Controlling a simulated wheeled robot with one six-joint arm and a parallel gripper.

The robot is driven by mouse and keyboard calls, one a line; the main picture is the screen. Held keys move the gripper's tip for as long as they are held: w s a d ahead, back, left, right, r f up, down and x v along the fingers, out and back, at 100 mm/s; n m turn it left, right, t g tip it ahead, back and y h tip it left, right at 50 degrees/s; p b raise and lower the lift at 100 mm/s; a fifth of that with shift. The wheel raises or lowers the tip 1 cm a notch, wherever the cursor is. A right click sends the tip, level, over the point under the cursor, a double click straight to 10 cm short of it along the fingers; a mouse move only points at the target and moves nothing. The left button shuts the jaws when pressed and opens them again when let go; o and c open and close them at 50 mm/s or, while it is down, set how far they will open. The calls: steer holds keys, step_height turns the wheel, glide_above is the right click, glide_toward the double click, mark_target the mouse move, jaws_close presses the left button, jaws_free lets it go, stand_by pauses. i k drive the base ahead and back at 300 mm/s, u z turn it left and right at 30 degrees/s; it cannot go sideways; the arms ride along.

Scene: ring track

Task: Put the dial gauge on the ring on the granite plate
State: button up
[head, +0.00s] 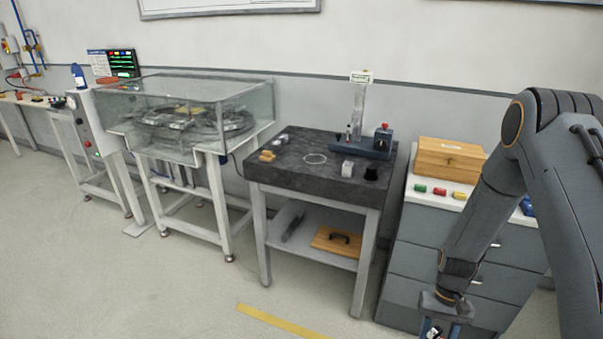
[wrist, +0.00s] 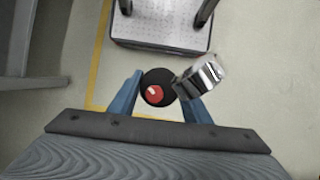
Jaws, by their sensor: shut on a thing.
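The dark granite plate (head: 300,182) tops a light-framed stand in the middle of the head view. A thin white ring (head: 315,159) is marked on it, with nothing inside. My gripper (wrist: 160,102) is shut on the dial gauge (wrist: 155,87), a round black body with a red spot, between its blue fingers. A silver metal part (wrist: 200,78) shows beside the gauge, close to the right finger; I cannot tell whether they are joined. In the head view my gripper (head: 438,322) is low at the right, partly cut off by the bottom edge, away from the plate.
A blue-based stand (head: 372,150), a metal block (head: 347,169) and a black cylinder (head: 370,173) stand on the plate right of the ring. Small pieces (head: 267,155) lie left. A wooden box (head: 450,160) tops the drawer cabinet (head: 408,258). Floor in front is clear.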

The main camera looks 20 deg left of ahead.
mark_target(305, 160)
steer(key=u, duration=2.4)
steer(key=i, duration=2.9)
steer(key=z, duration=2.7)
